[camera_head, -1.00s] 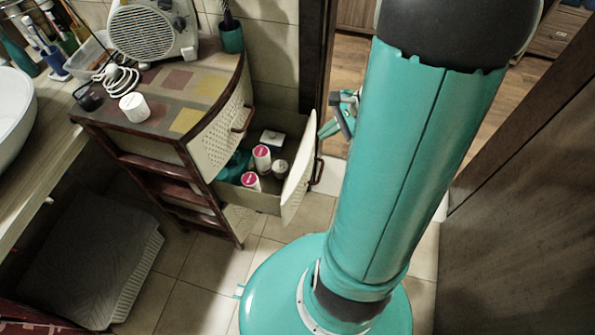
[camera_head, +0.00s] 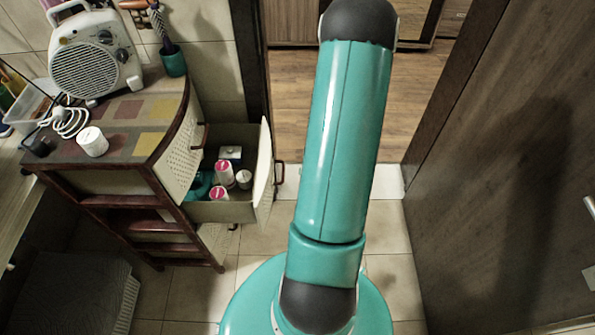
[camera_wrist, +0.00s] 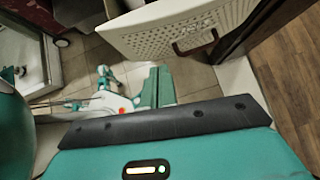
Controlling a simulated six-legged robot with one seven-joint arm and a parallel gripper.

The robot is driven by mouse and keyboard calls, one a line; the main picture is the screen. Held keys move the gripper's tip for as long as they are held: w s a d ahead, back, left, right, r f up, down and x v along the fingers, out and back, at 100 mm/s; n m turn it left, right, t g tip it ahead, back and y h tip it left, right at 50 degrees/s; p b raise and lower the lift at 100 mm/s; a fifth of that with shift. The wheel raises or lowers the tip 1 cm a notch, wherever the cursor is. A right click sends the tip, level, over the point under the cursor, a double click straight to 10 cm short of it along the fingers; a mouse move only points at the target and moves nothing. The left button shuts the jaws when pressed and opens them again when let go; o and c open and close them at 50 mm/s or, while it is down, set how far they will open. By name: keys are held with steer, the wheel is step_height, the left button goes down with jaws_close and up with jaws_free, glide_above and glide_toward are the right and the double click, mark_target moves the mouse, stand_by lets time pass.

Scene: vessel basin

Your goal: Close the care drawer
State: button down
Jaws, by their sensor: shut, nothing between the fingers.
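The care drawer (camera_head: 225,212) stands open, pulled out to the right from the upper part of the cabinet. Its pale front (camera_head: 264,178) carries a dark handle (camera_head: 279,174). Inside are bottles with pink tops, a small white jar and a teal item. In the wrist view the perforated drawer front (camera_wrist: 150,35) and its handle (camera_wrist: 195,40) show at the top. My gripper (camera_wrist: 155,86) is shut and empty, below the front in that picture, with a gap of floor showing between them. In the head view my gripper is hidden behind my arm.
The cabinet (camera_head: 110,181) bears a heater (camera_head: 97,55), a white cup (camera_head: 92,141), a cable and a teal holder with a brush (camera_head: 172,60). A dark door (camera_head: 505,170) stands at right.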

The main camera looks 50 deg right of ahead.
mark_target(268, 179)
steer(key=x, duration=0.3)
steer(key=w+r+x, duration=0.1)
steer(key=x, duration=0.6)
steer(key=shift+w+a+r, duration=0.25)
steer(key=shift+a+r, duration=0.05)
steer(key=shift+w+a, duration=0.2)
steer(key=shift+w, duration=0.15)
steer(key=shift+w, duration=0.1)
